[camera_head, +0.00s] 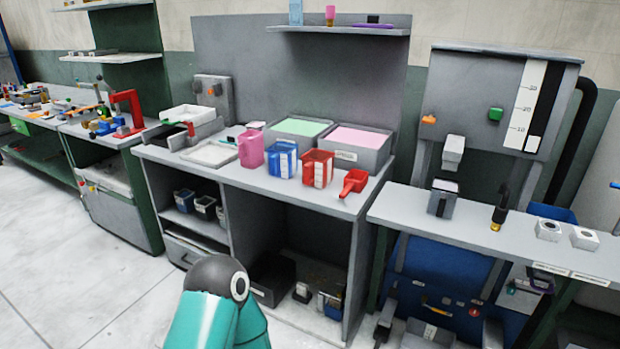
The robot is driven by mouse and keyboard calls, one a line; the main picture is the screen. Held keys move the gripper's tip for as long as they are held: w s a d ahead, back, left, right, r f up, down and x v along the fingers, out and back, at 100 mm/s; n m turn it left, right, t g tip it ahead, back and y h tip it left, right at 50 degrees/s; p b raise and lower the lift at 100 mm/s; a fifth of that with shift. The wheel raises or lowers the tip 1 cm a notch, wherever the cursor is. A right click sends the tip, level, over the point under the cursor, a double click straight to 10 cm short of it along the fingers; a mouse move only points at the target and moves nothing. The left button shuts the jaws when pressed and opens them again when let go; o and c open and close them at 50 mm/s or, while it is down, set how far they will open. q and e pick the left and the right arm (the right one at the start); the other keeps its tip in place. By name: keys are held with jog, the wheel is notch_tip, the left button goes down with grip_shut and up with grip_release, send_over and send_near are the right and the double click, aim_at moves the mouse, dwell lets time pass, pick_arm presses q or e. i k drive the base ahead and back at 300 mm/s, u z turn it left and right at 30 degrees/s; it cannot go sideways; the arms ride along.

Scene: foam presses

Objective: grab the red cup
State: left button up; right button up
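The red cup (309,167), a squarish measuring cup with a white strip on its front, stands upright on the grey workbench (297,194) near the front edge. A blue cup (275,158) of similar shape stands just to its left, and a red scoop (353,182) lies just to its right. Neither gripper shows in the head view. Only a teal and grey link of my own arm shows at the bottom, below and in front of the bench, well apart from the cup.
Behind the cup are bins with green (300,126) and pink (358,139) contents. A pink jug (250,151) stands left of the blue cup. A grey press (497,105) stands at the right. A shelf (340,30) hangs above. Floor (90,270) at lower left is clear.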

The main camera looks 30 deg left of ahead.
aim_at(318, 165)
jog(key=u, duration=0.2)
jog(key=i, duration=0.8)
jog(key=u, duration=0.95)
jog(key=i, duration=1.2)
jog(key=u, duration=0.4)
jog(key=k, duration=0.85)
jog(key=u, duration=0.2)
jog(key=i, duration=0.9)
jog(key=z, duration=0.1)
